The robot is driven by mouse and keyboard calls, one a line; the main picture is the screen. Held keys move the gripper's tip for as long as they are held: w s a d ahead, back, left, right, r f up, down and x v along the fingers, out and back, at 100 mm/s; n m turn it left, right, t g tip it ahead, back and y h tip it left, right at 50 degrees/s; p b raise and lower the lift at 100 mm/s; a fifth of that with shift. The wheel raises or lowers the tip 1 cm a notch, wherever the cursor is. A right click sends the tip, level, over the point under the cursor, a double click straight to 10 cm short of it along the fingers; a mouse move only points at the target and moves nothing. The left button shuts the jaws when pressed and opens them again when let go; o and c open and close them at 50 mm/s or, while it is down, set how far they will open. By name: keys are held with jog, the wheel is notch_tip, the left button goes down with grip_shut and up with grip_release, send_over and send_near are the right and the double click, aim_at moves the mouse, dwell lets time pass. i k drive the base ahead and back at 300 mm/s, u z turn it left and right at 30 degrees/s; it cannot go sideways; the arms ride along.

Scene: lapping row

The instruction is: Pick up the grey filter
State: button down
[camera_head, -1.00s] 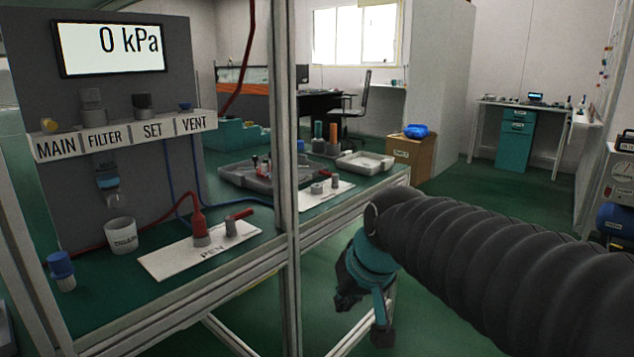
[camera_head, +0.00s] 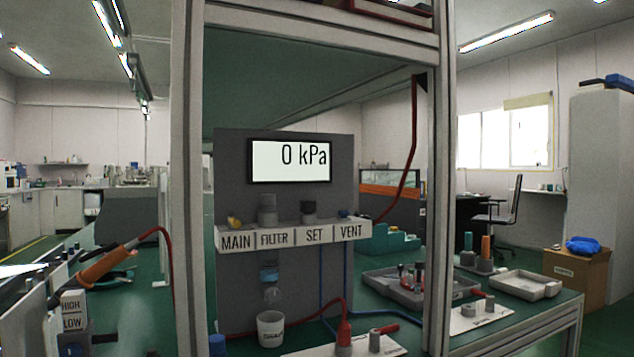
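I cannot pick out a grey filter with certainty. On the grey panel (camera_head: 232,165), a plate carries the labels MAIN, FILTER, SET and VENT (camera_head: 293,236). A grey knob-like part (camera_head: 267,210) stands above the FILTER label. Below that label hangs a unit with a blue collar (camera_head: 268,272) and a clear bowl (camera_head: 272,295). A white cup (camera_head: 270,328) stands under it. A blue cap (camera_head: 217,345) shows at the bottom edge, its body cut off. My gripper and arm are not in view.
Upright frame posts (camera_head: 187,180) and (camera_head: 438,200) stand in front of the bench. A white PEN plate (camera_head: 385,347) lies on it. A grey tray (camera_head: 385,283) and a white tray (camera_head: 525,285) are to the right. An orange-handled tool (camera_head: 105,265) is at left.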

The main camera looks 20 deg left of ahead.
aim_at(267, 201)
jog(key=z, duration=0.6)
jog(key=i, duration=1)
jog(key=u, duration=3.9)
